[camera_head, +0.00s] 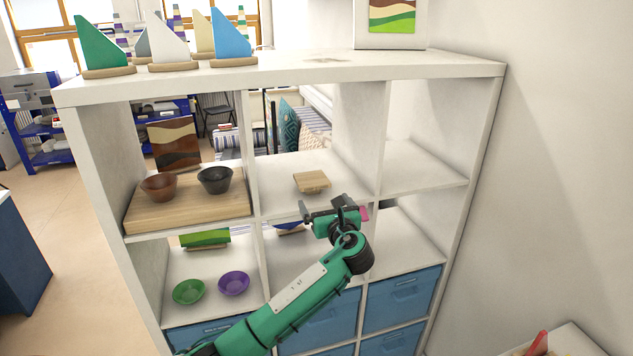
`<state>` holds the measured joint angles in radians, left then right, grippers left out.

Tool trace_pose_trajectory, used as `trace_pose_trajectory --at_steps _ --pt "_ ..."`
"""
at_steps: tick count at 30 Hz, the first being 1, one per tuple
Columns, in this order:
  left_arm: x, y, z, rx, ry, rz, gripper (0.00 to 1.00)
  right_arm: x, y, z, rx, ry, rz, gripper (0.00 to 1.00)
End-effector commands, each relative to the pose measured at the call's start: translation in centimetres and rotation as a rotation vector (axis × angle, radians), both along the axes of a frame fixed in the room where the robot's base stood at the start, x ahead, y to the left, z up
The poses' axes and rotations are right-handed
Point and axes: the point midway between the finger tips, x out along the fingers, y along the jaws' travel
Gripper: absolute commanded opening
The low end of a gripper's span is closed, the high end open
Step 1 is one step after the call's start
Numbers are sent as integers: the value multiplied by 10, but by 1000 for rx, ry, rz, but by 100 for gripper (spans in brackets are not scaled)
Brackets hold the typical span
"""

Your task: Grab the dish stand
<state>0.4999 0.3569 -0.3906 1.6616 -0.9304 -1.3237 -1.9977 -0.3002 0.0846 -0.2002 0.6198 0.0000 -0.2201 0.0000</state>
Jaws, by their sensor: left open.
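A small light-wood stand (312,181), which looks like the dish stand, sits on the middle shelf of the white shelf unit, in the centre compartment. My left gripper (328,208) is in front of that compartment, just below and slightly right of the stand in the picture. Its dark fingers are apart and hold nothing. A gap seems to lie between the gripper and the stand, but the exact distance is hard to tell. The gripper and forearm hide part of the shelf edge and the compartment below. My right gripper is not in view.
In the left compartment, a brown bowl (158,187) and a black bowl (214,180) stand on a wooden board (190,212). Green (188,292) and purple (234,284) bowls sit below. Shelf dividers flank the stand. The upper right compartment (425,165) is empty.

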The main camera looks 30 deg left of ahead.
Motion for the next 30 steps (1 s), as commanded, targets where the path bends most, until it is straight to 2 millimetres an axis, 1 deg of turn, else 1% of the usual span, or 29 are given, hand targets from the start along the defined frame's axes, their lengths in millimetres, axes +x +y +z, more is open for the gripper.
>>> trace_pose_trajectory --at_steps 1,3,6,13,18,22,25,30 --pt "7 9 3 0 1 2 100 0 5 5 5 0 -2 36" --pt "15 18 2 -2 1 2 100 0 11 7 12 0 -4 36" --pt "24 28 1 -1 1 1 100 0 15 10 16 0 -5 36" --pt "34 38 1 -3 0 0 100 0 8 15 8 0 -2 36" --pt "50 53 2 -2 2 0 100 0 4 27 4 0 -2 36" --pt "60 65 -1 -2 2 -1 100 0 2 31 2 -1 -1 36" --pt "64 70 -2 -4 0 -1 100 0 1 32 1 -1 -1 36" --pt "65 71 -3 -4 0 -2 100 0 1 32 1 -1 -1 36"
